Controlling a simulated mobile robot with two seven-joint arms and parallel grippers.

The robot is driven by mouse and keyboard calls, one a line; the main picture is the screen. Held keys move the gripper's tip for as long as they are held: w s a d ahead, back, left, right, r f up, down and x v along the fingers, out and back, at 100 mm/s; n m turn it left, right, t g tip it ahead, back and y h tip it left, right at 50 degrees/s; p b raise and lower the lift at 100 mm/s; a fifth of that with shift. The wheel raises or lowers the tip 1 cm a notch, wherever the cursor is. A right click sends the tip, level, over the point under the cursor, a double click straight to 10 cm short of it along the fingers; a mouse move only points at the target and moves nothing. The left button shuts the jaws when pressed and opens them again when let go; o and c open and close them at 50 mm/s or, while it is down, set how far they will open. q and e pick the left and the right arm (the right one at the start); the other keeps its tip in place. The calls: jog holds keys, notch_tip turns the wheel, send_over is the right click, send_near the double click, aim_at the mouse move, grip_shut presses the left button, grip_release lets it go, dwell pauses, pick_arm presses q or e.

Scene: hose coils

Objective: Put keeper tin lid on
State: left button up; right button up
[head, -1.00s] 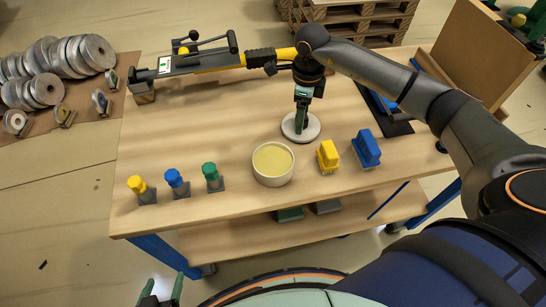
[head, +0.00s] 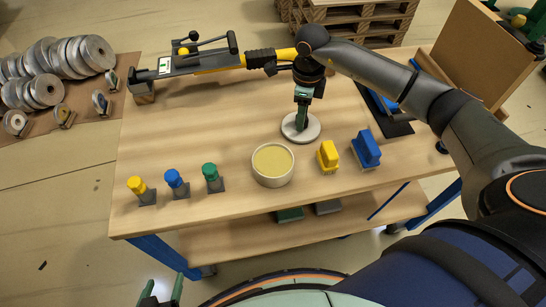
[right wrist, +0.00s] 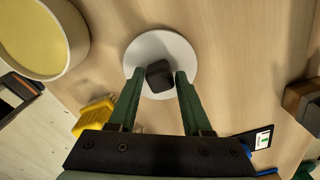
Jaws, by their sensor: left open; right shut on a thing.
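The keeper tin (head: 259,177) is a round white tub, open at the top with a yellowish inside, near the middle front of the table. It also shows at the upper left of the right wrist view (right wrist: 81,52). The lid (head: 313,130) is a pale round disc behind and right of the tin, apart from it. In the right wrist view the lid (right wrist: 180,50) has a dark knob (right wrist: 159,75) between the fingers. My right gripper (head: 301,123) is shut on that knob from above. My left gripper (head: 160,298) is open and empty at the bottom edge, in front of the table.
A yellow block-shaped tool (head: 327,156) and a blue one (head: 366,149) stand right of the tin. Yellow (head: 138,186), blue (head: 175,179) and green (head: 210,172) knobbed pieces stand to its left. A long yellow-black tool (head: 200,64) lies at the back. The table's left middle is clear.

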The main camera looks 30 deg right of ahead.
grip_shut()
jog(key=shift+r+p, duration=2.45)
jog(key=shift+r, duration=1.1)
pick_arm(q)
notch_tip(320, 180, up, 5)
jog(key=shift+f, duration=0.1)
